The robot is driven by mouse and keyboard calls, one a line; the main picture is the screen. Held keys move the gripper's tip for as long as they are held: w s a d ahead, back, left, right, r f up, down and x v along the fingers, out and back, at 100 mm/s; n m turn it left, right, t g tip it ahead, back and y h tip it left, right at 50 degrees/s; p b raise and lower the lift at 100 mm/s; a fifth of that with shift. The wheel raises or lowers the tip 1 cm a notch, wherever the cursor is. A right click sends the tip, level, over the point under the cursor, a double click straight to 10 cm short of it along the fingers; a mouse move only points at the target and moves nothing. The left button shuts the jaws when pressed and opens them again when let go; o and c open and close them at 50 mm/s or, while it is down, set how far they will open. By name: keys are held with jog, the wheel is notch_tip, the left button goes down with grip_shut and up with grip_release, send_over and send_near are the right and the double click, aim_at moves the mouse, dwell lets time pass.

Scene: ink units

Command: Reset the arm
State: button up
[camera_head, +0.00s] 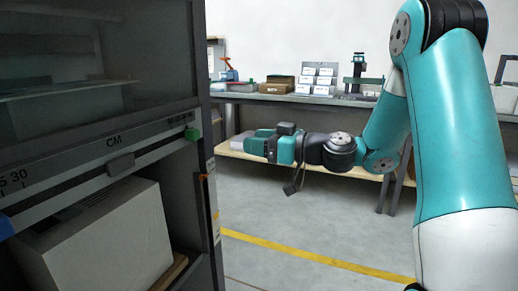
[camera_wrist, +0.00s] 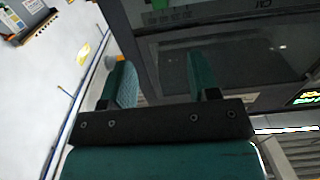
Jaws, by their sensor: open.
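My gripper (camera_head: 252,143) is at the end of my teal and black arm, which reaches in from the right in the head view. It points left toward the dark cabinet and is held in the air, apart from it. In the wrist view my gripper (camera_wrist: 160,85) shows two teal fingers spread apart with nothing between them. The dark front of the cabinet lies beyond the fingers there.
The dark cabinet (camera_head: 205,215) marked "CM" fills the left, with a white box (camera_head: 105,245) in its lower bay. A workbench (camera_head: 300,98) with boxes and tools stands at the back. The grey floor with a yellow line (camera_head: 310,256) is clear between them.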

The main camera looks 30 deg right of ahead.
jog(key=shift+a, duration=0.1)
dwell(0.4)
jog(key=s+a+f+n+g, duration=0.35)
jog(key=s+a+g, duration=0.8)
jog(key=a, duration=0.55)
jog(key=s+f+m+g+h, duration=0.3)
jog(key=s+h, duration=0.3)
jog(key=s, duration=0.9)
notch_tip(320, 180, up, 22)
jog(key=p, duration=2.2)
jog(key=shift+d+r+m, duration=0.25)
jog(key=shift+d+m, duration=0.05)
jog(key=shift+m, duration=0.05)
jog(key=shift+s, duration=0.1)
